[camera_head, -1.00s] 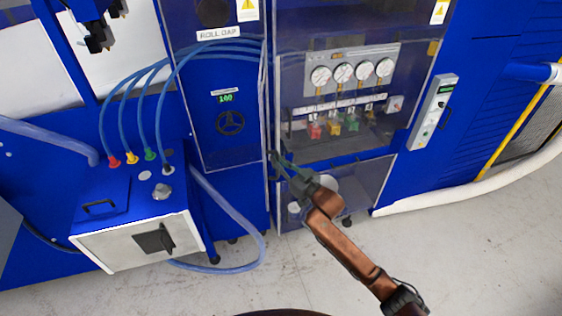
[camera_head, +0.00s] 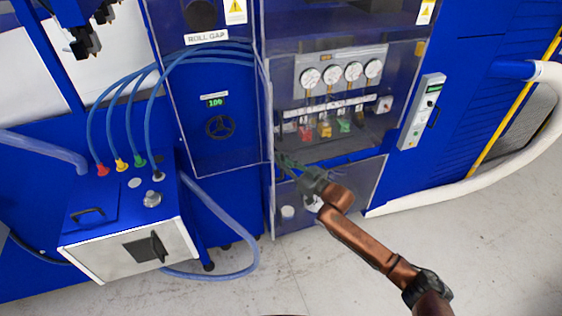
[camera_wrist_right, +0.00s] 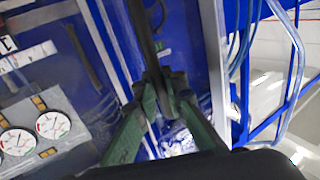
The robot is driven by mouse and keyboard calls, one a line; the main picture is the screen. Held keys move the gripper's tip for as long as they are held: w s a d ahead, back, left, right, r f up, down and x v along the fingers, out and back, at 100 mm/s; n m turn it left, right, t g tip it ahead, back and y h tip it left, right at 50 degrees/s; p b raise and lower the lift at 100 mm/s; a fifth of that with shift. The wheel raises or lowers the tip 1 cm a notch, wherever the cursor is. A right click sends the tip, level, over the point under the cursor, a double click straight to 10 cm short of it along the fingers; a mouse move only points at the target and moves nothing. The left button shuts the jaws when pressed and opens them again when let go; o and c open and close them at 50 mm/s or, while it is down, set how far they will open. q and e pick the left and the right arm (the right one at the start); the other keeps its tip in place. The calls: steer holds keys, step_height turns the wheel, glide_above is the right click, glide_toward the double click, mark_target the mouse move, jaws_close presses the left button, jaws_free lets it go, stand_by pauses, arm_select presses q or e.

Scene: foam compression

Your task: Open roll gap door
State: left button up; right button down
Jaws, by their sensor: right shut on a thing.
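The roll gap door (camera_head: 236,150) is a clear panel in front of the blue section labelled ROLL GAP (camera_head: 207,38), with a green readout and a black handwheel behind it. It looks closed or nearly so; a small gap cannot be ruled out. My right gripper (camera_head: 285,163) is at the door's lower right edge. In the right wrist view, its green fingers (camera_wrist_right: 165,98) are shut on a dark upright bar handle (camera_wrist_right: 146,38). The fingers hide the handle's lower part. My left gripper is not in view.
Right of the door, another clear panel covers gauges (camera_head: 340,73) and coloured valves. A grey control box (camera_head: 421,112) is further right. A blue and white unit (camera_head: 125,235) with hoses stands at front left. Grey floor (camera_head: 330,275) is open in front.

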steer(key=shift+f, duration=0.2)
steer(key=c, duration=2.1)
jaws_free()
steer(key=shift+s+d+r, duration=0.1)
steer(key=shift+r, duration=0.05)
steer(key=shift+o, duration=0.4)
steer(key=v, duration=1.2)
